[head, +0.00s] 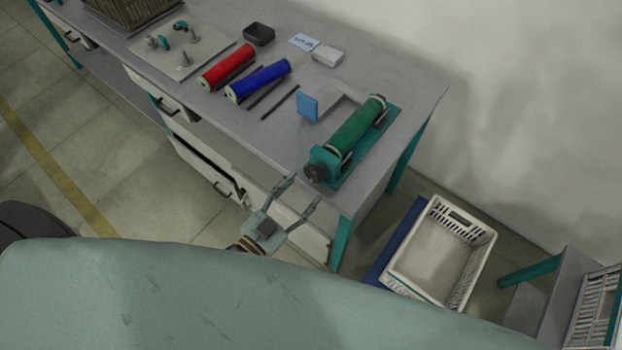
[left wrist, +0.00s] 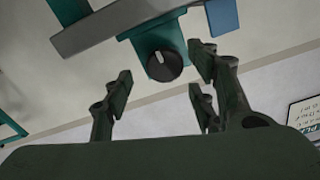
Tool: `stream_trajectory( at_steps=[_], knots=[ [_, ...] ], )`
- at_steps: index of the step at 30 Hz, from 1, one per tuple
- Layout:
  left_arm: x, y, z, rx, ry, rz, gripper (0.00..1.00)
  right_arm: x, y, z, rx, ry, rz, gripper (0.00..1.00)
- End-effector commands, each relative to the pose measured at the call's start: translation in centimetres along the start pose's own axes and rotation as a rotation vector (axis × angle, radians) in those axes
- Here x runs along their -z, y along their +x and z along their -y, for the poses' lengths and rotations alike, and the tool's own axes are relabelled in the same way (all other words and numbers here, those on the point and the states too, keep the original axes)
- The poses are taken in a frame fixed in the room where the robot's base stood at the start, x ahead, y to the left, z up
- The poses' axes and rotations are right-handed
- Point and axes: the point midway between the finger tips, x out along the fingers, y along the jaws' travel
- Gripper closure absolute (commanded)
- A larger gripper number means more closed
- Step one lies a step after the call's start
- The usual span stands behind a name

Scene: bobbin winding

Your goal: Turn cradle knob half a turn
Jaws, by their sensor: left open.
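The cradle (head: 348,180) is a teal stand at the right end of the workbench, with a green bobbin (head: 356,127) lying in it. Its dark round knob (head: 315,172) is on the end nearest me. The knob also shows in the left wrist view (left wrist: 164,66), with a light mark on its face. My left gripper (head: 303,193) is open and empty, just in front of the knob and apart from it. In the left wrist view the fingers (left wrist: 160,80) stand on both sides of the knob in the picture. My right gripper is not in view.
A red bobbin (head: 226,66) and a blue bobbin (head: 258,81) lie on the bench beside thin dark rods. A blue upright plate (head: 306,107) stands close left of the cradle. A white crate (head: 398,262) is on the floor to the right. The bench's front edge lies near my gripper.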

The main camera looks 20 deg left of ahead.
Motion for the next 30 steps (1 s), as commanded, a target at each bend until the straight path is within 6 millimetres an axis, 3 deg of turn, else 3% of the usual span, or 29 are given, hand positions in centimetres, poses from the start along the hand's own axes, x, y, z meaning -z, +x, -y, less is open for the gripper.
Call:
stream_trajectory(
  at_steps=[3,10,30],
  knots=[
    [-0.1,-2.7,-0.1,-0.001,0.000,0.004,0.47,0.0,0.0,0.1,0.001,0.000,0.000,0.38],
    [-0.1,-5.8,-0.1,-0.001,0.000,0.002,0.47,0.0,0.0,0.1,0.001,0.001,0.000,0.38],
    [-0.2,-6.4,-0.1,-0.001,-0.001,0.004,0.47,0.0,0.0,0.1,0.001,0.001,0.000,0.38]
  ],
)
